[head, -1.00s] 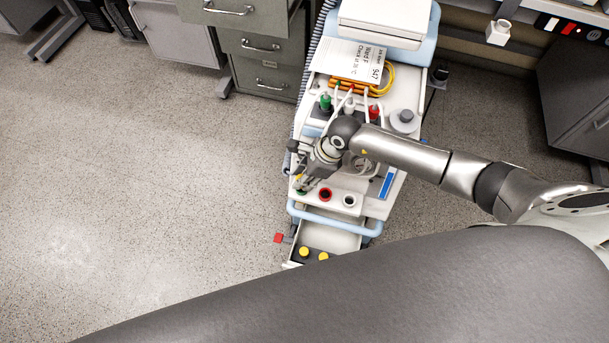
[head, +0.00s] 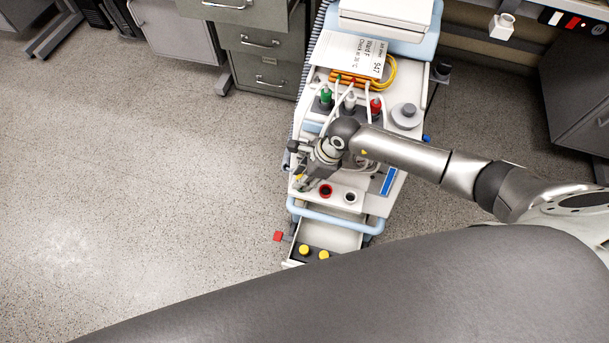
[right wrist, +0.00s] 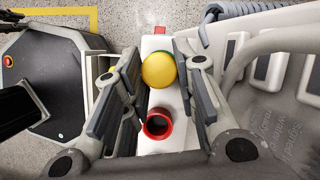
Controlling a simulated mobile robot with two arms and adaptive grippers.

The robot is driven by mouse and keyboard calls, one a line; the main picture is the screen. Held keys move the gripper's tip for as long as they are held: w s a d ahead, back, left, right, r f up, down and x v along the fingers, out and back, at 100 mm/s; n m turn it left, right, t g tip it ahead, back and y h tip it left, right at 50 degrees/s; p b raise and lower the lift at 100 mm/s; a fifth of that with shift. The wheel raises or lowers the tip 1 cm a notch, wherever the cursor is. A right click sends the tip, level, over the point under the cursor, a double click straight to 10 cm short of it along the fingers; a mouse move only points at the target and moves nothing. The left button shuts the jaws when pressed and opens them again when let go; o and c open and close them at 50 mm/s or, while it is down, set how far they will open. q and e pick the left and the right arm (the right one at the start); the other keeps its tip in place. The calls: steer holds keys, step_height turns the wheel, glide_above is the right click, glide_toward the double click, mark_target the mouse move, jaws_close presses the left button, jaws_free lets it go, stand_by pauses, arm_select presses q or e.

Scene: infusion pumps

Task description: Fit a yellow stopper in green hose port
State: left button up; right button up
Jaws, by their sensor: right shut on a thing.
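My right gripper (head: 301,182) is over the front left corner of the cart's top. It is shut on a yellow stopper (right wrist: 160,70), which sits between the fingertips in the right wrist view. A green rim of the green hose port (right wrist: 178,75) shows just at the stopper's edge, mostly covered by it. I cannot tell whether the stopper is seated in the port or just above it. The red port (head: 326,190) is open beside it and also shows in the right wrist view (right wrist: 158,124). My left gripper is not in view.
A white port (head: 350,197) is right of the red one. Two more yellow stoppers (head: 304,250) (head: 324,255) are in the open drawer (head: 335,238). Green (head: 326,96), white (head: 350,101) and red (head: 376,106) hose connectors stand behind my arm. A blue handle (head: 330,222) crosses the cart's front.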

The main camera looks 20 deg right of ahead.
steer(key=shift+s+f+b, duration=0.1)
steer(key=shift+f+b, duration=0.4)
steer(key=shift+f, duration=0.15)
steer(key=o, duration=0.8)
steer(key=shift+f, duration=0.1)
steer(key=r+p, duration=0.9)
steer(key=shift+s+r, duration=0.2)
steer(key=shift+r, duration=0.05)
steer(key=s+d+p, duration=0.3)
steer(key=s+p, duration=0.2)
steer(key=s, duration=0.8)
steer(key=s+d+p, duration=0.4)
steer(key=s+p, duration=0.2)
steer(key=s, duration=0.8)
steer(key=shift+s+f, duration=0.15)
steer(key=shift+f, duration=0.15)
